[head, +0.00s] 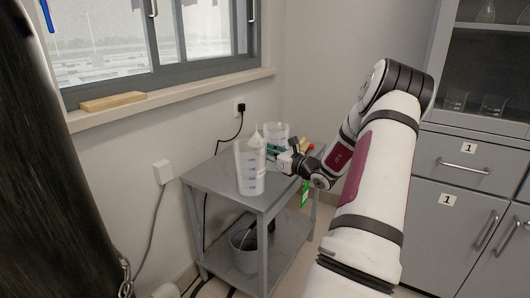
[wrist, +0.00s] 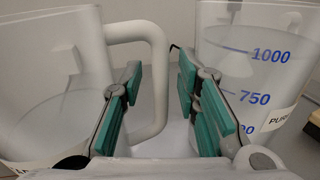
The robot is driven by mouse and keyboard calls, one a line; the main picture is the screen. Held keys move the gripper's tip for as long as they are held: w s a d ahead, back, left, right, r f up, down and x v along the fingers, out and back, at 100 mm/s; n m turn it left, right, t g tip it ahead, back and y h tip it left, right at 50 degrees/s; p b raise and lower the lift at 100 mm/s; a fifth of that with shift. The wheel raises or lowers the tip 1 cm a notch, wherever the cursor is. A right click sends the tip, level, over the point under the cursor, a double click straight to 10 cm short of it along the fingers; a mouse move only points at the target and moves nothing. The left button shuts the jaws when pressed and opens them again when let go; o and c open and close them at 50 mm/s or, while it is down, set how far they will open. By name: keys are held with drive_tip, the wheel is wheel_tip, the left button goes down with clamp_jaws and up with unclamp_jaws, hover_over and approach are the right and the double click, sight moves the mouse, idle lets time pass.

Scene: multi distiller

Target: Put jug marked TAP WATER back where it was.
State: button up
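Two clear jugs with scales stand on a grey trolley (head: 220,187). The front jug (head: 250,178) has blue marks; the other jug (head: 277,130) is behind it. In the wrist view, a jug with a pale handle (wrist: 155,85) is at left, its label cut off at the bottom edge. The right jug (wrist: 250,75) shows 1000 and 750 and a label starting "PUR". I cannot read TAP WATER anywhere. My gripper (head: 284,157) is beside the jugs; in the wrist view its teal pads (wrist: 165,100) are apart, with the handle between them, nearer the left pad.
A bucket (head: 243,238) sits on the trolley's lower shelf. Small items (head: 296,147) lie behind my gripper. The wall and window sill (head: 170,98) are behind, with cables running down. Grey cabinets (head: 455,185) stand at right. The trolley's front-left corner is clear.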

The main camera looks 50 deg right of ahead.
drive_tip(key=shift+s+r, duration=0.15)
drive_tip(key=shift+r, duration=0.05)
drive_tip(key=s+a+p, duration=0.1)
drive_tip(key=s+p, duration=0.2)
drive_tip(key=s, duration=0.8)
drive_tip(key=shift+s+a, duration=0.25)
drive_tip(key=shift+s, duration=0.05)
